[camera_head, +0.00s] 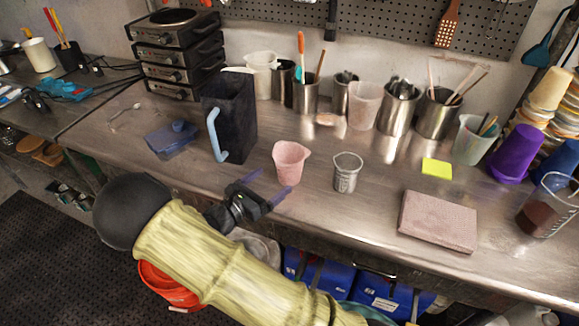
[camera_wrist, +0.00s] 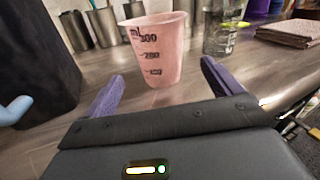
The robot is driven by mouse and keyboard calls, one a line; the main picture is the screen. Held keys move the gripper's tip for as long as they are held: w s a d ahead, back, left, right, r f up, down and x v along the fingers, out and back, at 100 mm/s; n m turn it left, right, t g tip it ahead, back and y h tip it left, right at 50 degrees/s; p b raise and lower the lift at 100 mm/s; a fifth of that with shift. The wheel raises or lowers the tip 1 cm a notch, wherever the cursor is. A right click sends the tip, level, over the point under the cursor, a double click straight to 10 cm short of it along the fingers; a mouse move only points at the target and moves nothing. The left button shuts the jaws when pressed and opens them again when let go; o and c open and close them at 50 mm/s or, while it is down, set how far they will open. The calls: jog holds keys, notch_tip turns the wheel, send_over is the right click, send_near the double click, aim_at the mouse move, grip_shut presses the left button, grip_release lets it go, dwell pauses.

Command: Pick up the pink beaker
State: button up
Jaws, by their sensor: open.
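The pink beaker (camera_head: 290,162) stands upright on the metal bench, near the front edge. In the wrist view the beaker (camera_wrist: 157,48) shows dark volume marks and stands a little beyond my fingertips. My gripper (camera_head: 264,189) is open, with its two purple fingers spread apart and pointing at the beaker. In the wrist view the gripper (camera_wrist: 162,83) has nothing between its fingers. In the head view the right fingertip is close to the beaker's base; I cannot tell if they touch.
A small metal cup (camera_head: 346,173) stands right of the beaker. A dark pitcher (camera_head: 232,115) with a light blue handle stands left of it. A pink folded cloth (camera_head: 437,222) lies further right. Several metal containers line the back. The bench between cup and cloth is bare.

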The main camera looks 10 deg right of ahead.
aim_at(281, 174)
jog(key=shift+x, duration=2)
jog(key=x, duration=0.6)
jog(key=shift+p, duration=0.35)
jog(key=shift+a, duration=0.1)
jog(key=c, duration=1.1)
